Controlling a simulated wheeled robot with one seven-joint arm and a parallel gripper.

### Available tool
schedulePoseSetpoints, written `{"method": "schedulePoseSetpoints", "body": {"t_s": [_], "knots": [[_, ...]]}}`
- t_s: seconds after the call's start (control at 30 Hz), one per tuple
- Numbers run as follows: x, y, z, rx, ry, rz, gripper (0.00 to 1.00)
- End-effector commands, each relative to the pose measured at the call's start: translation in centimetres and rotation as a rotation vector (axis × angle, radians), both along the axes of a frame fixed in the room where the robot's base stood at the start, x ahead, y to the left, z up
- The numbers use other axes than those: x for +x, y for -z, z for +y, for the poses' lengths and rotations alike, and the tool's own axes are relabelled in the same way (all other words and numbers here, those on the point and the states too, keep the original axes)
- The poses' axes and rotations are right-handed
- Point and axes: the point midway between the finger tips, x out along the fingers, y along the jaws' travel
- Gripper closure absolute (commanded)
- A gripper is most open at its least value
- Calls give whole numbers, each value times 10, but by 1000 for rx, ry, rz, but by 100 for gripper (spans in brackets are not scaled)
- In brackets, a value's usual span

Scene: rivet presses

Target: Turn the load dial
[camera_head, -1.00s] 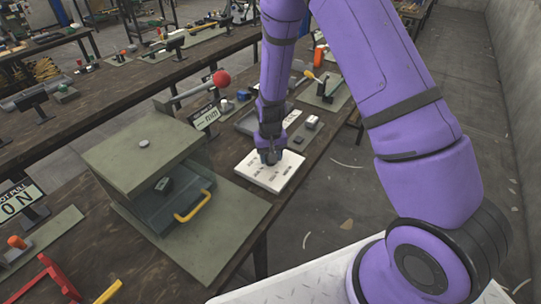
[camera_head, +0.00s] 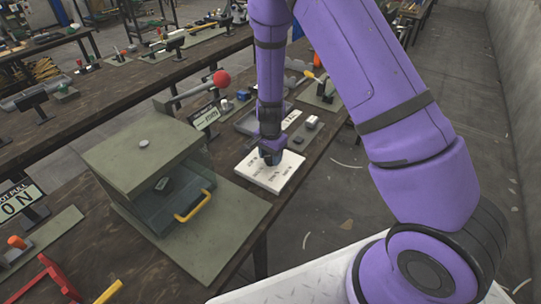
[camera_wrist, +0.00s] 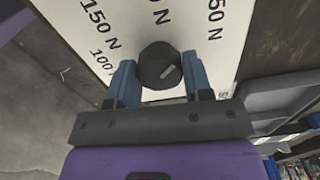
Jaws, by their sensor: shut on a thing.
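The load dial is a round black knob with a light pointer mark (camera_wrist: 158,64) in the wrist view. It stands on a white plate (camera_head: 279,187) printed with load values; "150 N" and "100 N" can be read in the wrist view. The pointer mark slants up to the right in that view. My gripper (camera_head: 270,157) is over the plate in the head view and hides the dial there. In the wrist view, the blue fingers of my gripper (camera_wrist: 160,78) are on either side of the knob, shut on it.
A display sign (camera_head: 206,117), a grey tray (camera_head: 246,122) and small parts lie beyond the plate. Open floor is at right.

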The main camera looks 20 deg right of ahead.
Motion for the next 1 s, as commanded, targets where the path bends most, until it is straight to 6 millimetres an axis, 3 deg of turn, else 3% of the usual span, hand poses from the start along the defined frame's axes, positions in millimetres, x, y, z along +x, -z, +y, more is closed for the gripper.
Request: {"method": "schedulePoseSetpoints", "body": {"t_s": [0.4,0.93,0.97,1.0], "knots": [[1,0,0,0,181,-2,78],[1,0,0,1,206,-2,78],[1,0,0,1,206,-2,52],[1,0,0,1,205,-2,43]]}}
